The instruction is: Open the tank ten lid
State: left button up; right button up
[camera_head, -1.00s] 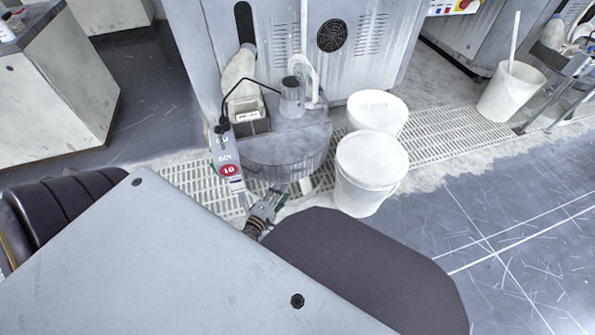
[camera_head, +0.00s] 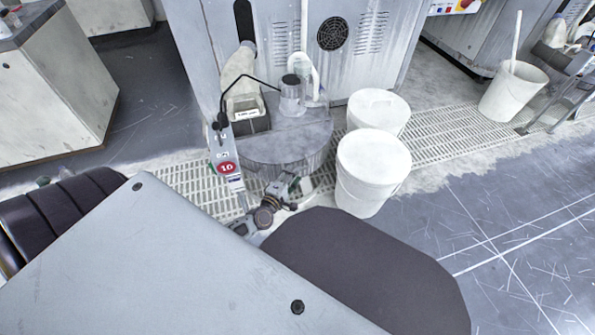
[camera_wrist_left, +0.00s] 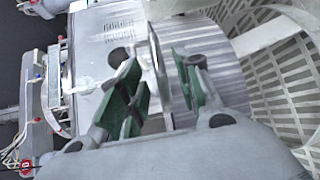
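Tank ten (camera_head: 262,172) is a round tank with a clear-looking wall, beside a narrow panel bearing a red round 10 sign (camera_head: 227,168). Its flat grey lid (camera_head: 305,133) lies level on top and looks closed. My left gripper (camera_head: 287,184) is low at the tank's front right edge. In the left wrist view the left gripper (camera_wrist_left: 162,88) has its two green-padded fingers apart. A thin rim-like edge (camera_wrist_left: 157,62) shows between or just beyond them; contact cannot be told. My right gripper is not in view.
Two white lidded buckets (camera_head: 368,165) (camera_head: 385,108) stand close on the tank's right. The machine housing (camera_head: 365,60) rises behind. A black cable (camera_head: 240,78) loops above the tank. Floor grating (camera_head: 440,140) runs along the machine. Open floor (camera_head: 520,240) lies at the right.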

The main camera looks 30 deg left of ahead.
pick_arm(q)
jog(key=shift+w+a+f+b, duration=0.15)
jog(key=shift+w+b, duration=0.15)
jog(key=shift+w, duration=0.75)
jog(key=shift+w+d+f+b, duration=0.15)
jog(key=shift+w+b, duration=0.1)
jog(key=shift+w, duration=0.75)
jog(key=shift+a, duration=0.1)
jog(key=shift+c, duration=0.3)
grip_shut()
